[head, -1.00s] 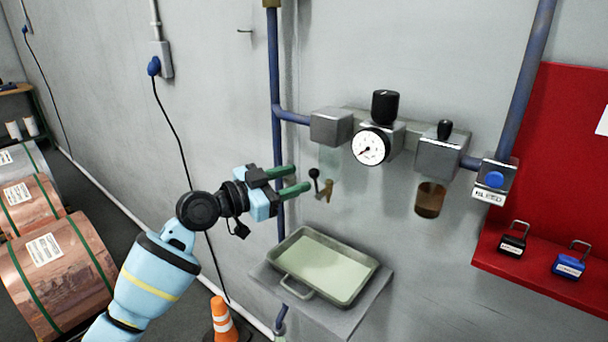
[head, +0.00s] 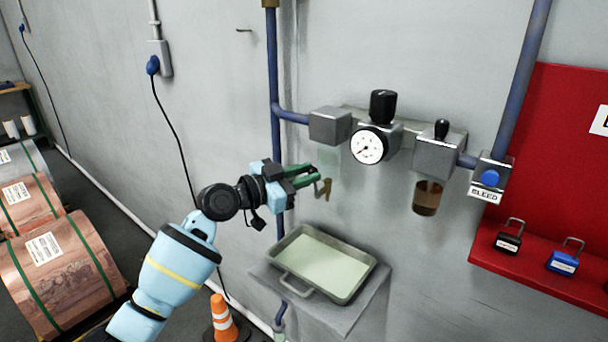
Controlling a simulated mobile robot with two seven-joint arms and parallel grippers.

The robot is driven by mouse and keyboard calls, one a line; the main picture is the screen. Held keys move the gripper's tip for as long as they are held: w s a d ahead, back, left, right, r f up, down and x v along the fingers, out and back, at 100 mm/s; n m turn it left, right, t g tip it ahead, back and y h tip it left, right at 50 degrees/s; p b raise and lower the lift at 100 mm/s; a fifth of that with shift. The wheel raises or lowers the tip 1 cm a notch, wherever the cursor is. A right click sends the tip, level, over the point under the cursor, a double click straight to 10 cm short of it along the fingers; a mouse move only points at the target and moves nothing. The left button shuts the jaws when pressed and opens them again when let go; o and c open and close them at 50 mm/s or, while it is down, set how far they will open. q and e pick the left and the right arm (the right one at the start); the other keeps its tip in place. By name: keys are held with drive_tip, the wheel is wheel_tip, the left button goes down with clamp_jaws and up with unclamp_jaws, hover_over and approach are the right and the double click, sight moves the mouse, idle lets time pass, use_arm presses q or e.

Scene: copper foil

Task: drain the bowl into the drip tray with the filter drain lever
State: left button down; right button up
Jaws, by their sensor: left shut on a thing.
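The drip tray (head: 287,283) is a metal tray on a wall shelf, with a pale greenish floor or liquid in it; I cannot tell which. Above it, under the left grey block, the filter bowl (head: 331,154) shows faintly as a clear cup; its level is unclear. A small brass drain fitting (head: 324,189) shows below it at my fingertips. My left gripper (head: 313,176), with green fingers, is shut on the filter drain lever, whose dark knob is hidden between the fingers. My right gripper is out of view.
A pressure gauge (head: 367,147) with a black knob, a right-hand block (head: 440,153) with an amber bowl (head: 427,198), and a blue bleed button (head: 491,178) sit along the wall. A blue pipe (head: 275,90) runs behind my gripper. An orange cone (head: 222,317) stands below.

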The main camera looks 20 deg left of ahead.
use_arm(q)
drive_tip(key=a+f+n+t+y+b, duration=0.1)
drive_tip(key=f+n+t+b, duration=0.1)
drive_tip(key=n, duration=0.7)
drive_tip(key=w+a+f+n+t+y+b, duration=0.1)
drive_tip(key=a+f+n+t+b, duration=0.1)
drive_tip(key=n, duration=0.6)
drive_tip(key=shift+w+a+f+n+t+b, duration=0.15)
drive_tip(key=shift+a+f+n+t+b, duration=0.2)
drive_tip(key=shift+f+t+b, duration=0.6)
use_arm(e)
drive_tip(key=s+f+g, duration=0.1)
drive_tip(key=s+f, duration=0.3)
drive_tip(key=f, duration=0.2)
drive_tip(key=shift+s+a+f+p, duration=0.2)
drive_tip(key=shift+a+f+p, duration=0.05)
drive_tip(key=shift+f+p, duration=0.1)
use_arm(q)
drive_tip(key=shift+d+f+y, duration=0.1)
drive_tip(key=shift+f+y, duration=0.15)
drive_tip(key=shift+y, duration=0.05)
drive_tip(key=c, duration=1.3)
unclamp_jaws()
drive_tip(key=shift+o, duration=0.2)
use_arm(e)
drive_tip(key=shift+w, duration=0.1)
